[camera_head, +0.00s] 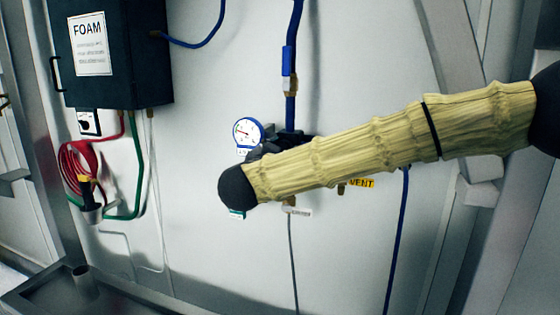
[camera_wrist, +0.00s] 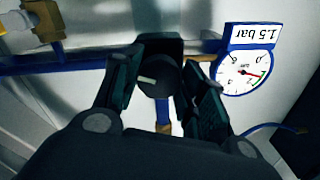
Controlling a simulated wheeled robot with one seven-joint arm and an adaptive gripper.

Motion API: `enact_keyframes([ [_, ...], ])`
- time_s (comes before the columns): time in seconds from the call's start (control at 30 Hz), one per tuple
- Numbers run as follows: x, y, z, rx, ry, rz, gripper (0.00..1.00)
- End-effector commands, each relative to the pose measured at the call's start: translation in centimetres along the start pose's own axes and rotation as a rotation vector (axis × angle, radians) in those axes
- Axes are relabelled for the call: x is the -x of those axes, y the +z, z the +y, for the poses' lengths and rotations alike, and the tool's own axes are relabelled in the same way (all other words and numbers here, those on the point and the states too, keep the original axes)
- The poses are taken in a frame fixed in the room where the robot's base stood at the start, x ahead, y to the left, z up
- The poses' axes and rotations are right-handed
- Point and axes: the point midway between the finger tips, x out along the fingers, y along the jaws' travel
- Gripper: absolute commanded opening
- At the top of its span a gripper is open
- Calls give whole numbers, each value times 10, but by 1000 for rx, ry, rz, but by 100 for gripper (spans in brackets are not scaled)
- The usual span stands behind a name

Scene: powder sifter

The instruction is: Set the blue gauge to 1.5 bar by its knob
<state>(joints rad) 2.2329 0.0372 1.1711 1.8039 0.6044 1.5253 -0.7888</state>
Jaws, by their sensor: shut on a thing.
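The blue gauge (camera_head: 247,132) hangs on the white wall, left of the blue pipe. It also shows in the wrist view (camera_wrist: 243,72), turned over, with a white "1.5 bar" label (camera_wrist: 254,34) on its rim. Its needle is red, but I cannot read its value surely. The dark round knob (camera_wrist: 157,77) with a pale mark sits beside the gauge. My gripper (camera_wrist: 158,88) has one finger on each side of the knob and is shut on it. In the head view my sleeved arm hides the knob and most of the gripper.
A dark FOAM box (camera_head: 118,55) hangs at the upper left, with a red coiled hose (camera_head: 78,165) below. The blue pipe (camera_head: 291,65) runs down behind my arm. A metal beam stands at right.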

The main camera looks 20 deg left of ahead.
Motion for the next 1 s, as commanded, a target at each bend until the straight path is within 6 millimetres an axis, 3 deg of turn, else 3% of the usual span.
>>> enact_keyframes([
  [0.37,0,2,0,-154,0,0,18],
  [0.9,0,1,0,-176,1,-2,18],
  [0.93,0,1,0,-176,1,-2,47],
  [1.0,0,1,0,-176,1,-1,60],
])
